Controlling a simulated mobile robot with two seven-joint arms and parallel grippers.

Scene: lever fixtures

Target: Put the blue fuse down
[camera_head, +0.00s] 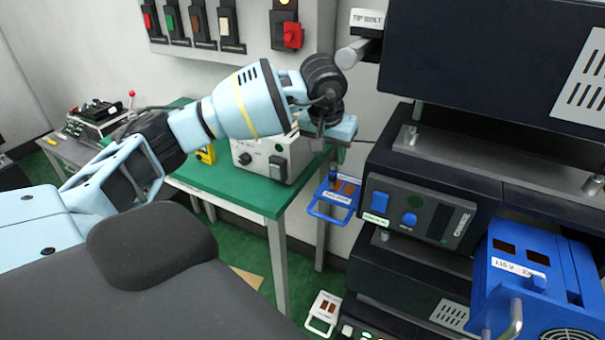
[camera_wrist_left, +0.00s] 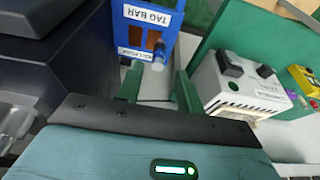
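A small blue fixture (camera_head: 345,198) with dark-orange windows, white labels and a loop-shaped handle is low beside the green table in the head view. In the left wrist view a blue panel (camera_wrist_left: 124,30) has a label reading TAG BAR, orange windows and a pale rounded bar end. No label names a fuse; I cannot tell for sure which blue part it is. My left gripper (camera_head: 335,133) is beside the black rack, above the fixture, its fingertips hidden. In the left wrist view its two green fingers (camera_wrist_left: 158,88) stand apart with nothing between them. My right gripper is not in view.
The black rack (camera_head: 450,148) and a blue unit (camera_head: 540,290) fill the right side. A white instrument box (camera_head: 250,157) stands on the green table (camera_head: 235,194). A white loop-handled fixture (camera_head: 323,312) is low in front. A switch panel (camera_head: 255,40) is on the wall.

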